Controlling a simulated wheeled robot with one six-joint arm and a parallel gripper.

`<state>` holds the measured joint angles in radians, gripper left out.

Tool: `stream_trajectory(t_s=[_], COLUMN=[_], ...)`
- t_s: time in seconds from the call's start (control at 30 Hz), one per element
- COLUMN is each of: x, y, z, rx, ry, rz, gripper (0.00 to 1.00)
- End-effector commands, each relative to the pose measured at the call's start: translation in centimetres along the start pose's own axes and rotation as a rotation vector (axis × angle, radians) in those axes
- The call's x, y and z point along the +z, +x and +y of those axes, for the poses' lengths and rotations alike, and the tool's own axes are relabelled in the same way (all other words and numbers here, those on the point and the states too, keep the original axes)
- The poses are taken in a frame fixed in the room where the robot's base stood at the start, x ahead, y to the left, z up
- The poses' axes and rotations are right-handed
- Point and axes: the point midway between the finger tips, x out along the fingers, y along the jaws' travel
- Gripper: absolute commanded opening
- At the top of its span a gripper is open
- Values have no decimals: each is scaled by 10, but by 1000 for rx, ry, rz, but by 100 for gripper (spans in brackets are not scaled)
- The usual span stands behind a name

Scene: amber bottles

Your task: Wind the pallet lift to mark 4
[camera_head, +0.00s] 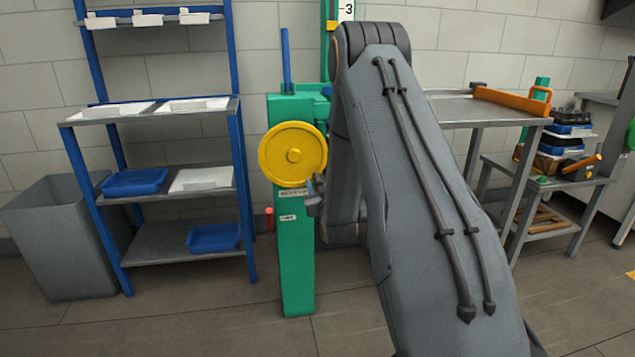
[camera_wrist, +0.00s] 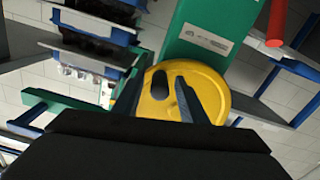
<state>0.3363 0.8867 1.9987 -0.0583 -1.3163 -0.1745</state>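The lift's green post (camera_head: 296,255) stands left of my arm and carries a yellow handwheel (camera_head: 293,154). A scale plate reading 3 (camera_head: 346,10) shows at the top edge, with a small yellow piece (camera_head: 332,25) beside it; other marks are out of frame or hidden. My gripper (camera_head: 314,192) is at the wheel's lower right edge, partly hidden by my arm. In the wrist view my gripper (camera_wrist: 160,98) has its fingers apart in front of the yellow wheel (camera_wrist: 205,88). A dark oblong piece (camera_wrist: 160,78), perhaps the wheel's handle, shows between them; contact is unclear.
A blue shelf rack (camera_head: 185,254) with trays and a grey bin (camera_head: 62,240) stand left. A red-topped piece (camera_head: 269,213) sits beside the post. A grey table (camera_head: 455,108) with an orange bar (camera_head: 512,101) stands right. The floor before the post is clear.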

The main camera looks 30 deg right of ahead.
Motion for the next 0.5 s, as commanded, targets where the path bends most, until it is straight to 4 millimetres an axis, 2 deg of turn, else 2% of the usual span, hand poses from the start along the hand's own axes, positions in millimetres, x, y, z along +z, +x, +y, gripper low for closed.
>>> stream_trajectory(t_s=[0.2,0.47,0.5], x=[0,0,0], y=[17,19,19], z=[0,0,0], rx=[0,0,0], ry=[0,0,0], rz=[-1,-2,-2], gripper=[39,39,35])
